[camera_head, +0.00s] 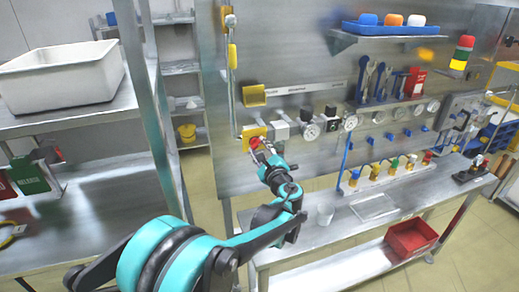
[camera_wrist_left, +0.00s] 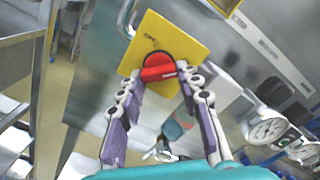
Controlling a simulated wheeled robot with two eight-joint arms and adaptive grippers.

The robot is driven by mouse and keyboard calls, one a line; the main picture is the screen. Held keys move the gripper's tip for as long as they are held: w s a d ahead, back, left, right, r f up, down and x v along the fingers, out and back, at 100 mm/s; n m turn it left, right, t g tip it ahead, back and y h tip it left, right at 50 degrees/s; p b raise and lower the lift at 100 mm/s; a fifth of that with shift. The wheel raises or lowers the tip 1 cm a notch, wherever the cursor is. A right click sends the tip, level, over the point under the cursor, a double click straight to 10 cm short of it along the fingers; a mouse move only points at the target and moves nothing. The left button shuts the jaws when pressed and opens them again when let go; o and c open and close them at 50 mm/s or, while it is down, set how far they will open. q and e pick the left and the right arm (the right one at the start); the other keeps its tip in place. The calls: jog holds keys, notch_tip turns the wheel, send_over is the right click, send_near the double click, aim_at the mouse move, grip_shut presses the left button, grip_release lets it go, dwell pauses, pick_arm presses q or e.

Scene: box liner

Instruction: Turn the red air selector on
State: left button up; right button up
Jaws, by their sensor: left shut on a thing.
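The red air selector (camera_head: 255,142) is a red knob on a yellow plate, mounted on the grey metal panel. My left gripper (camera_head: 262,151) is at the knob in the head view and partly covers it. In the left wrist view the red selector (camera_wrist_left: 158,69) sits between the two fingertips of my left gripper (camera_wrist_left: 160,80), in front of the square yellow plate (camera_wrist_left: 176,42). The fingers are closed on the knob from both sides. Lettering on the plate is only partly readable. My right gripper is not in view.
Round gauges (camera_head: 311,131) and valves run along the panel to the right of the selector. A shelf with a white tub (camera_head: 62,80) stands at the left.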

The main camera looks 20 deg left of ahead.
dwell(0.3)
pick_arm(q)
jog(key=o, duration=1.2)
jog(key=shift+c, duration=0.2)
jog(key=v, duration=1.2)
jog(key=s+a+f+n+g+h+b, duration=0.3)
jog(key=s+a+f+n+g+b, duration=0.3)
jog(key=s+a+f+n, duration=0.5)
jog(key=s+d+f+n+g+h+b, duration=0.1)
jog(key=s+d+f+n+h+b, duration=0.1)
jog(key=s+f, duration=0.4)
jog(key=s+d+f+n+h+b, duration=0.2)
jog(key=s+d+f+n+h, duration=0.3)
jog(key=s+f+n, duration=0.2)
jog(key=shift+s+f+g, duration=0.3)
jog(key=shift+s+g, duration=0.1)
jog(key=shift+s, duration=0.75)
